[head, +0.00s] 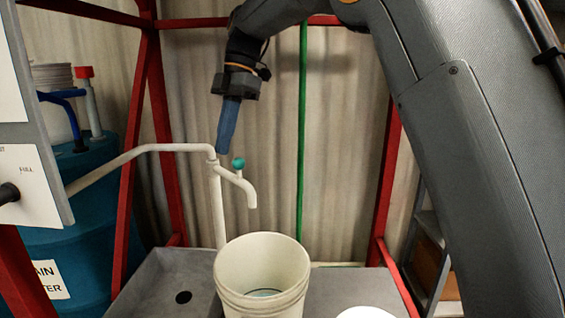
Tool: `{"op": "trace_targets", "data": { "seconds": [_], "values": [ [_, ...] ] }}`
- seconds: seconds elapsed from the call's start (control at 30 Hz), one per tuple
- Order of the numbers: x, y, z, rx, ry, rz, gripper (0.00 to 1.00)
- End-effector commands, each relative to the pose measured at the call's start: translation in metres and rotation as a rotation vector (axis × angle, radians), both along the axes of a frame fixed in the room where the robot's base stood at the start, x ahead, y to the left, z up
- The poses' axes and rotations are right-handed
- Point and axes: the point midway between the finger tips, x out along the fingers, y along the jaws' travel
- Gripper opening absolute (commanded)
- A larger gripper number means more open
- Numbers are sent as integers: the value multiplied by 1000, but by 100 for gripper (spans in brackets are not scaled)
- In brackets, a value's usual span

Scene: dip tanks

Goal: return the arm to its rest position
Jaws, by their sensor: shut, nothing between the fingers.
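My gripper (224,150) has blue fingers that point down, and it hangs in the upper middle of the head view. Its fingers are together with nothing between them. In the picture the fingertips end just above the white pipe and spout; I cannot tell whether they touch it. My arm reaches in from the right and bends over the top of the view.
A white tap (240,182) with a teal knob stands below my gripper. A cream bucket (262,252) sits under its spout, beside a grey sink (150,290) with a drain hole. A blue tank (85,240) stands left. Red frame posts (165,130) and a green pole (301,130) rise behind.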

Motion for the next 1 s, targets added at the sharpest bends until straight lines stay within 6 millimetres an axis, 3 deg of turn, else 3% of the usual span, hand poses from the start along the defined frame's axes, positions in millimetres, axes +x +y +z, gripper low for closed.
{"op": "trace_targets", "data": {
  "seconds": [0.37, 0.57, 0.77, 1.0],
  "values": [
    [-1, -55, -43, -108, 30, -377, 0],
    [-15, -111, -84, -200, 54, -723, 0],
    [-59, -195, -147, -313, 79, -1249, 0],
    [-150, -281, -217, -395, 109, -1858, 0]
  ]
}}
